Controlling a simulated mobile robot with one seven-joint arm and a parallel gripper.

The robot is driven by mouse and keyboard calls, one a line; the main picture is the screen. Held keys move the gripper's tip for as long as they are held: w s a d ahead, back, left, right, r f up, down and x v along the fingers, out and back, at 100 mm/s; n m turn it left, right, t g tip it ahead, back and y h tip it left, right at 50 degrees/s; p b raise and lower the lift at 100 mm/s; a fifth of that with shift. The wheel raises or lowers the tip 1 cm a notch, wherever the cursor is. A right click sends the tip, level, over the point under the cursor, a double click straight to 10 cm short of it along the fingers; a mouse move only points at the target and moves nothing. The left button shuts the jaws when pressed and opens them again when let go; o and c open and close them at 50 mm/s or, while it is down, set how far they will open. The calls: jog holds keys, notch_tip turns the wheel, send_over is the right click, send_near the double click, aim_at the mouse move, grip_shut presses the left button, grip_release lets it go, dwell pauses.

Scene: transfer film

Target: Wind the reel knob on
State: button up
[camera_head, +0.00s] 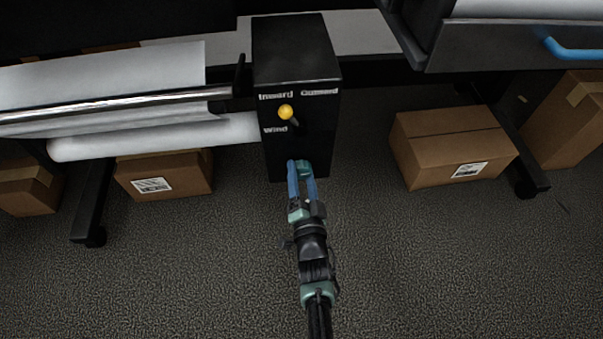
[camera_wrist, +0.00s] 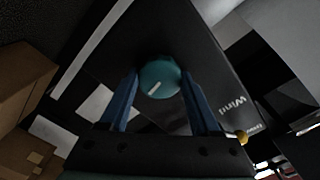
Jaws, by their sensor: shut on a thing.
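The reel knob is a round teal dial with a white pointer line, shown in the wrist view (camera_wrist: 160,78) on the front face of a black control box (camera_head: 295,55). In the head view the knob (camera_head: 303,166) shows low on the box, at my fingertips. My gripper (camera_head: 302,168) has its two blue fingers around the knob, one on each side, and is shut on it. In the wrist view my gripper (camera_wrist: 160,88) reaches up to the knob from below. A yellow-tipped lever (camera_head: 286,112) sits above the knob, by the labels "Inward", "Outward" and "Wind".
A white film roll (camera_head: 150,137) and a metal bar (camera_head: 120,105) extend left of the box. Cardboard boxes stand on the carpet at left (camera_head: 165,175) and right (camera_head: 450,145). A dark cabinet with a blue handle (camera_head: 575,50) overhangs at upper right. The carpet in front is clear.

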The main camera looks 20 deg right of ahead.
jog(key=shift+m, duration=0.3)
dwell(0.4)
jog(key=o, duration=1.4)
jog(key=shift+s, duration=0.1)
jog(key=p+v, duration=0.5)
jog(key=v, duration=0.8)
jog(key=shift+p, duration=0.3)
